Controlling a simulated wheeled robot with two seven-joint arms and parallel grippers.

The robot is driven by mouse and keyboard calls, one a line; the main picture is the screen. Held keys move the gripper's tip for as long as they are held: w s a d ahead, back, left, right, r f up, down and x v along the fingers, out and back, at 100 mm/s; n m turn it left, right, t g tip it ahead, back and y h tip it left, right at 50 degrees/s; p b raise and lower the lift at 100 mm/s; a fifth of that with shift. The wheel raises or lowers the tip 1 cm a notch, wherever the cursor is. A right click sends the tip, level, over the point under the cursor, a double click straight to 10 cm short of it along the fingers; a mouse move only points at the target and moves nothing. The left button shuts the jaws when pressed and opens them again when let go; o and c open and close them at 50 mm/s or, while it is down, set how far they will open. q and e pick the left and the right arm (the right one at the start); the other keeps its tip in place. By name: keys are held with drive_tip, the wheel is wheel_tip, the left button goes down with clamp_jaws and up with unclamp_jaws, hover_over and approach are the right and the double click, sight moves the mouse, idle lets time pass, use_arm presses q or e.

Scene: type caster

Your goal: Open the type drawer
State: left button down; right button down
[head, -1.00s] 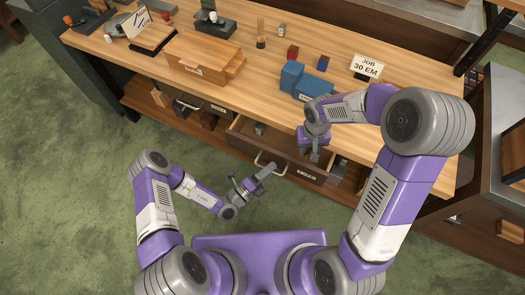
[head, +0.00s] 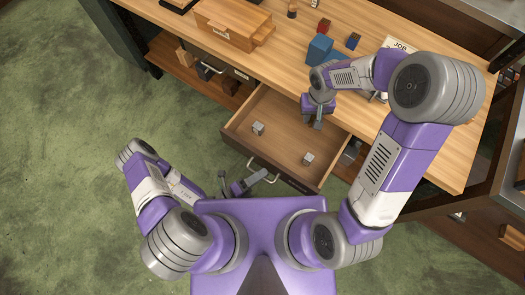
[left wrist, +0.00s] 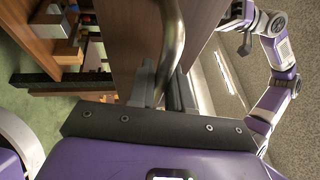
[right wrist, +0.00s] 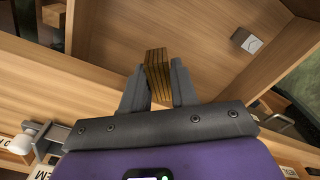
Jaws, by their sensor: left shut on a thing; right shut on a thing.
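The wooden type drawer (head: 283,139) stands well out from under the bench. Two small grey type blocks (head: 258,128) (head: 308,159) lie apart inside it. My left gripper (head: 262,178) is at the drawer front, shut on the curved metal handle (left wrist: 172,45), which runs between its fingers in the left wrist view (left wrist: 163,88). My right gripper (head: 317,123) is over the drawer's inner right part, near the bench edge. In the right wrist view it is shut on a brown ridged block (right wrist: 157,72). In the head view that block is hidden.
On the bench (head: 285,62) stand a wooden box (head: 232,22), a blue block (head: 319,49), small red and blue cubes (head: 353,41) and a JOB card (head: 398,46) partly behind my right arm. A shelf with another handle (head: 207,70) lies left of the drawer. Green floor (head: 70,190) is open at left.

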use_arm(q)
drive_tip(key=c, duration=1.1)
unclamp_jaws()
drive_tip(key=v, duration=1.2)
drive_tip(key=shift+p, duration=0.35)
drive_tip(key=shift+r, duration=0.1)
